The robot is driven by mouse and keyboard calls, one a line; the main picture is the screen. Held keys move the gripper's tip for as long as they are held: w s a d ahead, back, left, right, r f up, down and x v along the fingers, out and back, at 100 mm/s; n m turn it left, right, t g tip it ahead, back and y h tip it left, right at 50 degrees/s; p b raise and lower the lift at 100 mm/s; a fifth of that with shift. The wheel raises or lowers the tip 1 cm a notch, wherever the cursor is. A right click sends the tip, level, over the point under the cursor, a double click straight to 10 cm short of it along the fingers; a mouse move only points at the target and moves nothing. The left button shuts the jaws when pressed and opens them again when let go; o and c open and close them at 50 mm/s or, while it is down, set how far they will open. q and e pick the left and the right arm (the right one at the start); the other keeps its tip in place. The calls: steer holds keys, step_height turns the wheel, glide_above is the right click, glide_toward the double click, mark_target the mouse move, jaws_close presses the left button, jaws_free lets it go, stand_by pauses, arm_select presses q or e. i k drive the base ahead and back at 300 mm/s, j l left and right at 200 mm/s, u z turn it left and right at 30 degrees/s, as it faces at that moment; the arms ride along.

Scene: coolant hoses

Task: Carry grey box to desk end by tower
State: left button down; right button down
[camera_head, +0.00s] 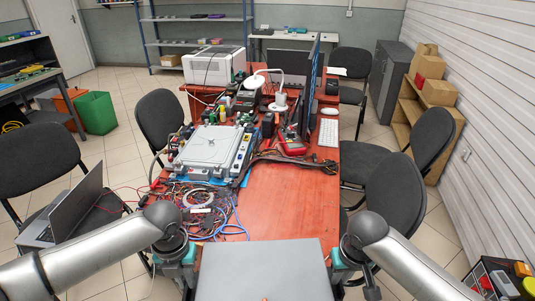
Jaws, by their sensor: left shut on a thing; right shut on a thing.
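The grey box (262,270) is at the bottom centre, in front of the near end of the red desk (300,205), cut off by the picture's lower edge. My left gripper (188,268) is shut at its left side and my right gripper (337,266) at its right side, so the box is between them. The fingertips are largely hidden, and I cannot tell whether the box rests on anything. No object is clearly a tower; a white boxy machine (214,65) stands at the desk's far left.
Tangled wires (205,208) and a light grey case (212,147) cover the desk's left side. A black strip (290,162) lies across it; the near right desktop is bare. Black chairs (385,190) stand along the right, and a laptop (75,210) sits at left.

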mark_target(275, 217)
steer(key=k+l, duration=0.2)
steer(key=k, duration=0.35)
steer(key=i, duration=1.4)
